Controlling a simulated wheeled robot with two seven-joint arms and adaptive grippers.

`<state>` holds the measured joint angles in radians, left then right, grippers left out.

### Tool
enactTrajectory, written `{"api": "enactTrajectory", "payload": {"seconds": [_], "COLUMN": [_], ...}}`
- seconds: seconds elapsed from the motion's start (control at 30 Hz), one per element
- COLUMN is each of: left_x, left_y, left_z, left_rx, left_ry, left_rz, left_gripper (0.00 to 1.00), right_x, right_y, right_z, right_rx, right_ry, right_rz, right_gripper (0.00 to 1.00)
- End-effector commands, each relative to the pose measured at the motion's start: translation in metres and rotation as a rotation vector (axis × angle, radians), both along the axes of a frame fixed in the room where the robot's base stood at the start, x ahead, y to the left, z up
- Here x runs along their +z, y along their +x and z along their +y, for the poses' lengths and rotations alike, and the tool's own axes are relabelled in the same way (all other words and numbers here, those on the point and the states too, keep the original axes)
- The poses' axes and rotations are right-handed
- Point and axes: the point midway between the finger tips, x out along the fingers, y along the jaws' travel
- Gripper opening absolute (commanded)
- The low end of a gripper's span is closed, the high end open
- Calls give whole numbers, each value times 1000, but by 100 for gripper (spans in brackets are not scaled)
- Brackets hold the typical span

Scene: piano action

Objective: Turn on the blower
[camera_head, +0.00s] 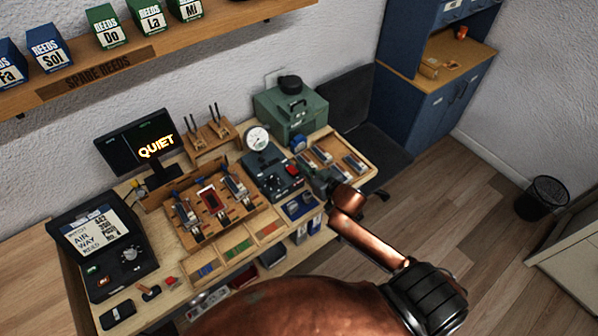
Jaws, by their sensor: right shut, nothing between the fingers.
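A green box-like machine with a black round cap (290,112) stands at the back right of the workbench; it looks like the blower. In front of it is a dark control unit (262,162) with a round white gauge (257,138), a dark knob and a red switch (292,169). My right gripper (322,178) is shut and empty, just right of the red switch, by the wooden tray with metal pieces. I cannot tell whether it touches anything. My copper-coloured right arm hides part of the bench's front right. My left gripper is not in view.
A monitor reading "QUIET" (138,143) and a black console (100,245) stand at the left. A wooden rack with reed pieces (212,203) fills the middle. A shelf with reed boxes (165,42) hangs above.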

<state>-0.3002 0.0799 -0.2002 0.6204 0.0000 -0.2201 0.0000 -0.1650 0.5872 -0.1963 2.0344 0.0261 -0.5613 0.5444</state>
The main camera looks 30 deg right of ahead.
Motion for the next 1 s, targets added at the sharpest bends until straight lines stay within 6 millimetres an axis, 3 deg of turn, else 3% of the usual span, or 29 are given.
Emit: {"api": "enactTrajectory", "payload": {"seconds": [0.17, 0.3, 0.43, 0.87, 1.0], "left_x": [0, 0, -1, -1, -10], "left_y": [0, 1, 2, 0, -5], "left_z": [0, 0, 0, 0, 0], "left_rx": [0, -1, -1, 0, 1], "left_ry": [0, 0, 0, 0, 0], "left_rz": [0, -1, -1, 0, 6], "left_gripper": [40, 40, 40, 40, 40], "right_x": [-12, -37, -48, -52, -58], "right_y": [35, 27, 26, 25, 31], "right_z": [4, 3, 3, 3, 13], "right_rx": [1, -1, 1, 1, 18], "right_ry": [0, 2, 1, 0, 4], "right_rz": [-1, 4, 2, 0, -21], "right_gripper": [0, 0, 0, 0, 0]}}
